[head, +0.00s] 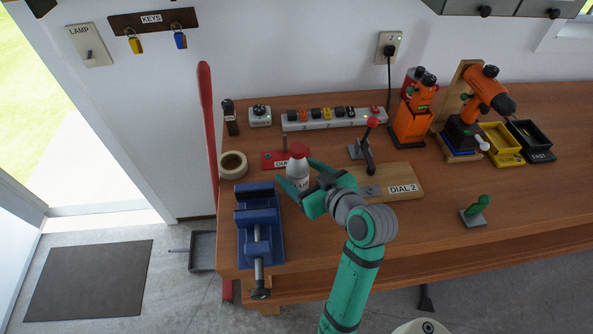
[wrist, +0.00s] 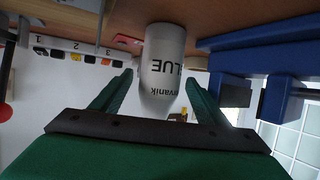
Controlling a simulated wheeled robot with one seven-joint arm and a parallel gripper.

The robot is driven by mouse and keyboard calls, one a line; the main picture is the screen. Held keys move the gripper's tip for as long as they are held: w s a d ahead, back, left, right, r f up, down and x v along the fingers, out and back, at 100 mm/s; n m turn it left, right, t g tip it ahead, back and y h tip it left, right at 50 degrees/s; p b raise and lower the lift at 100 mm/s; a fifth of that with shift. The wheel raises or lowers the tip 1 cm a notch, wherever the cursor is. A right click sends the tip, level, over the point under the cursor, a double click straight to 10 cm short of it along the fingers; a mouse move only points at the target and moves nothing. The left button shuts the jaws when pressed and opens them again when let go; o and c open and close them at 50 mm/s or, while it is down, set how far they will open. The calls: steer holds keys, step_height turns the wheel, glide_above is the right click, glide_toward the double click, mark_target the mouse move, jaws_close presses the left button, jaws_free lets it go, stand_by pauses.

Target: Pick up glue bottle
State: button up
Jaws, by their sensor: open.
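The glue bottle (head: 298,170) is white with a red cap and stands upright on the wooden workbench, right of the blue vise. In the wrist view the bottle (wrist: 164,65) appears upside down, with its label reading "GLUE" in part. My gripper (head: 295,175) is open at the bottle, with its fingers reaching toward either side of it. In the wrist view my gripper's fingertips (wrist: 158,80) flank the bottle, with a visible gap on the left. I cannot tell whether the right finger touches it. The bottle's lower part is partly hidden by my gripper in the head view.
A blue vise (head: 258,215) stands close on the left. A tape roll (head: 233,164), a red dial plate (head: 271,160) and a power strip (head: 334,120) lie behind. The DIAL 2 board (head: 405,187) and a red-knobbed lever (head: 371,123) are to the right.

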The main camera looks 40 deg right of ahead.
mark_target(291, 166)
steer(key=x, duration=0.4)
steer(key=shift+d, duration=0.15)
steer(key=shift+w+f, duration=0.15)
steer(key=shift+w, duration=0.25)
steer(key=shift+s, duration=0.1)
steer(key=c, duration=1.4)
